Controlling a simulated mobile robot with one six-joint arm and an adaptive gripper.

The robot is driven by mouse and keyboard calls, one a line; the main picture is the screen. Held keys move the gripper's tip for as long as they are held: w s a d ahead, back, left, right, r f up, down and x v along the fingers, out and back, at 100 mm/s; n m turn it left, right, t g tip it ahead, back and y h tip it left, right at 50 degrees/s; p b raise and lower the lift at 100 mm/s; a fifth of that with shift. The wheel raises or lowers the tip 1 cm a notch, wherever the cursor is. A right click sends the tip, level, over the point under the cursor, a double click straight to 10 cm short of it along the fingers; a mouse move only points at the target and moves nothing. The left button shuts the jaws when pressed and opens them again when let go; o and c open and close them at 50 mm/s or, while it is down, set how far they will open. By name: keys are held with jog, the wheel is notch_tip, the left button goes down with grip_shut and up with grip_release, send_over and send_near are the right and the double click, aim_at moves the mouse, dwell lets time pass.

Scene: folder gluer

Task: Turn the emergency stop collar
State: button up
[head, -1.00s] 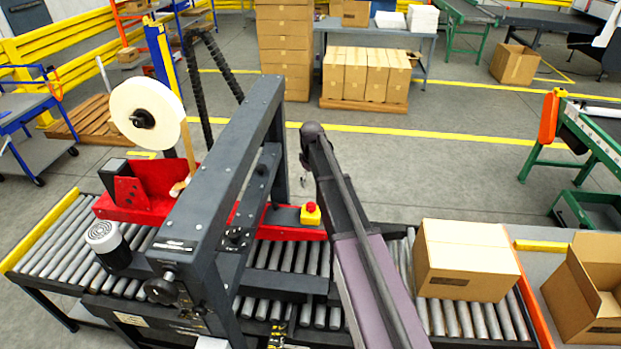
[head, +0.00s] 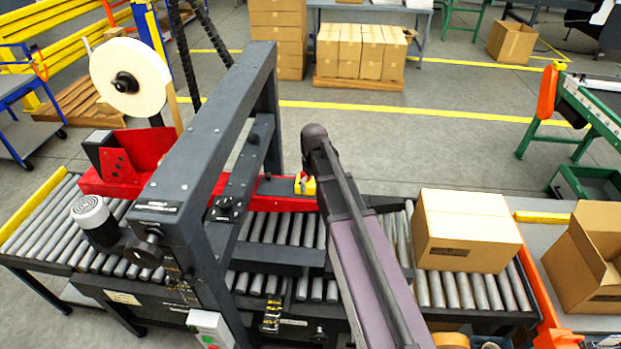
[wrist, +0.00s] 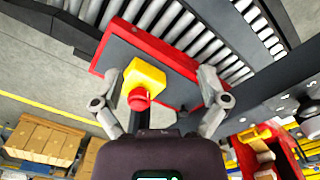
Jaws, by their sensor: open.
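The emergency stop is a yellow box with a round red button on it. In the wrist view the yellow box (wrist: 148,76) and its red button (wrist: 138,99) lie between my gripper's fingers, nearer the left one. My gripper (wrist: 157,80) is open and empty, with a finger on each side of the stop. I cannot tell how far the fingertips are from it in depth. In the head view the emergency stop (head: 308,186) sits at the right end of the red rail, partly covered beside my arm. My gripper is hidden there. The collar is not distinct from the button.
The dark machine frame (head: 215,130) rises left of the stop, with a tape roll (head: 105,75) behind it. The roller conveyor (head: 470,290) runs beneath, carrying a closed carton (head: 465,232) at right. An open carton (head: 590,255) stands further right.

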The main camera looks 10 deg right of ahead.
jog(key=s+f+m+b, duration=0.4)
jog(key=s+f+b, duration=0.7)
jog(key=s, duration=0.6)
jog(key=shift+s+f, duration=0.25)
jog(key=shift+f, duration=0.35)
jog(key=c, duration=0.5)
